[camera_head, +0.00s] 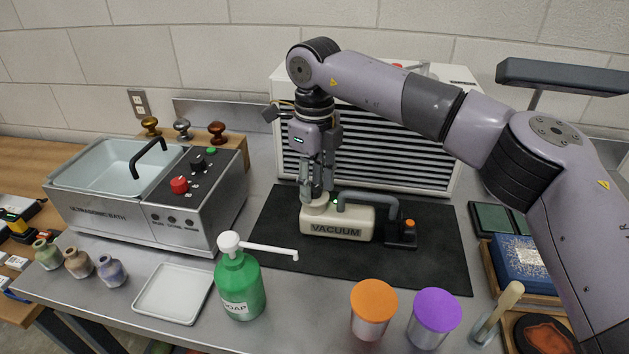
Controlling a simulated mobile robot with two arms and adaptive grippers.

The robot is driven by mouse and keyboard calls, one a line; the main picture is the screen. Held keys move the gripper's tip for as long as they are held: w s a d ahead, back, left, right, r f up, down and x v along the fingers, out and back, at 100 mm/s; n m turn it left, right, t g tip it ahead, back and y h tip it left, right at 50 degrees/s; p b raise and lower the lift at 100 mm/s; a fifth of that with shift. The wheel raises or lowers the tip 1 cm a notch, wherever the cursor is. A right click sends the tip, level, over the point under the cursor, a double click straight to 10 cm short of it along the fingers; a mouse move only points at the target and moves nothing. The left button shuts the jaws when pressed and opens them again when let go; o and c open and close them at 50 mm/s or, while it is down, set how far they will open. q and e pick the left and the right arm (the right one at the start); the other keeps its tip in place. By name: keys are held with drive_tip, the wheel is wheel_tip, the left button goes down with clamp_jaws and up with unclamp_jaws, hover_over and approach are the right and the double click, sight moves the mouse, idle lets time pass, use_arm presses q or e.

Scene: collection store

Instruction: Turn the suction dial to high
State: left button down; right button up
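A cream vacuum unit (345,224) labelled VACUUM sits on a black mat (280,243) in the middle of the bench. My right gripper (317,192) points straight down at the top of the vacuum unit's left end. Its fingertips are at or just above that spot, close together. The suction dial is not clearly visible; the fingers cover the place they point at. I cannot tell whether they grip it, nor read its setting. My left gripper is not in view.
A grey hose (370,197) arches from the vacuum unit to a small black block (402,232) on its right. A louvred white cabinet (450,184) stands behind. A green soap bottle (238,283), orange-lidded jar (372,310) and purple-lidded jar (434,318) stand in front. An ultrasonic bath (110,218) is left.

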sight(314, 188)
drive_tip(key=shift+o, duration=0.2)
wheel_tip(314, 188, up, 12)
idle(0.6)
